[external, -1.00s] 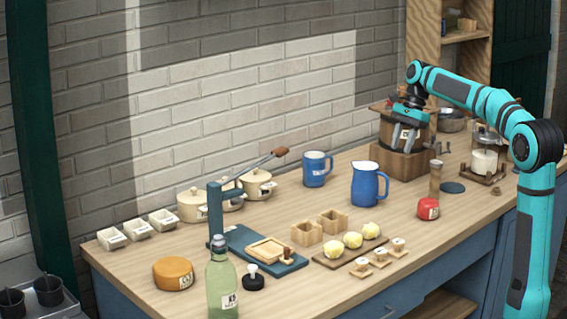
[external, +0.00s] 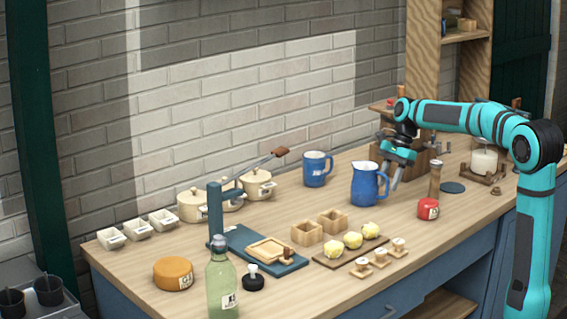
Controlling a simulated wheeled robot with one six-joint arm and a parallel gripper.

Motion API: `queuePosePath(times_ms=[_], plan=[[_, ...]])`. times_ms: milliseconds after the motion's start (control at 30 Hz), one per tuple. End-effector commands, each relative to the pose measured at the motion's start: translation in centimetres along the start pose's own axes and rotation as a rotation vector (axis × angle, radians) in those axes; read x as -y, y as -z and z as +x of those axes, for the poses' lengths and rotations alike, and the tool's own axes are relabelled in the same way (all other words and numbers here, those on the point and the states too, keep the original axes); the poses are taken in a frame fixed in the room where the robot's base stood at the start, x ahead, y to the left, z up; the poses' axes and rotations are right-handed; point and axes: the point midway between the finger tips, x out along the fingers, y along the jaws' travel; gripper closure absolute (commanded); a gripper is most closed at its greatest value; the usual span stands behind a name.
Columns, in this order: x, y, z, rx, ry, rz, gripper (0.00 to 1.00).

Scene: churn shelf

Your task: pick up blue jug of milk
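I cannot tell whether a finger touches the handle.
A blue mug (external: 317,169) stands behind and left of the jug. A red jar (external: 428,209) and a wooden mill (external: 435,179) stand to the right. Wooden boxes (external: 308,232) and yellow balls on a board (external: 353,240) lie in front. A wooden churn base is behind my gripper.

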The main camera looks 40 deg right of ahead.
Motion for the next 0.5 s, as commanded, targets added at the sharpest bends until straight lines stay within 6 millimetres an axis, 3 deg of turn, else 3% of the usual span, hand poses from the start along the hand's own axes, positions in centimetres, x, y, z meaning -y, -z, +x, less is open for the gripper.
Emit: queuePosePath(times_ms=[100,333,500], plan=[[-0.03,-0.02,1.08,0.0,-0.001,0.0,0.64],[-0.01,0.0,1.2,0.0,0.0,0.0,0.66],[-0.01,0.0,1.18,0.0,0.0,0.0,0.99]])
